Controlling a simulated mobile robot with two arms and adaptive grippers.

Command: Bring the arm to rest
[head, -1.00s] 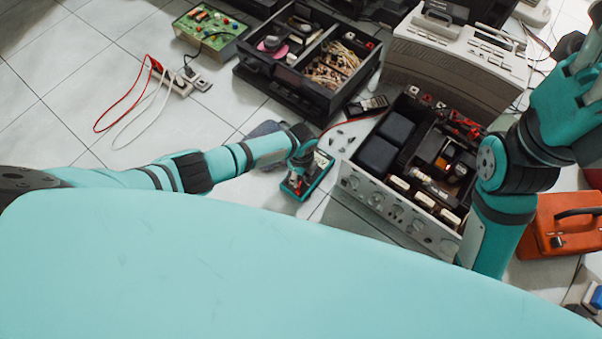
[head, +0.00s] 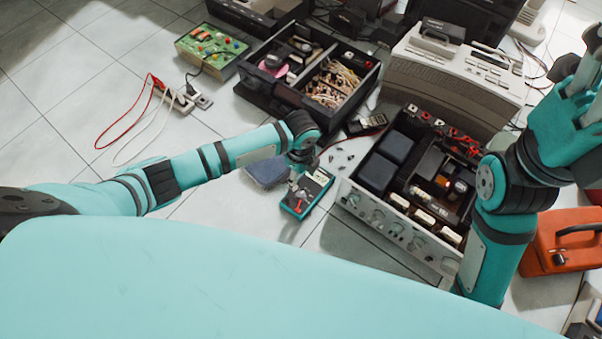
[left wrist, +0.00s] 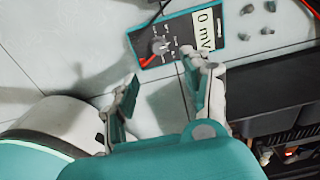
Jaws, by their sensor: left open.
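My left gripper (head: 298,172) hangs over the near part of a teal-rimmed multimeter (head: 318,184) on the floor, its arm reaching in from the left. In the left wrist view its two fingers (left wrist: 165,95) are spread apart with nothing between them. The multimeter (left wrist: 165,22) lies just beyond the fingertips there, its display reading 0 mV; one fingertip overlaps its edge, and I cannot tell whether they touch. My right arm (head: 500,230) rises at the right. Its hand end (head: 580,105) is cut by the picture edge, so its jaw state is unclear.
An opened amplifier (head: 350,200) stands right of the multimeter. A black parts case (head: 285,100), a grey device (head: 450,85) and a green circuit board (head: 210,50) lie behind. An orange case (head: 565,245) is at the right. Tiled floor (head: 60,120) is clear at the left.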

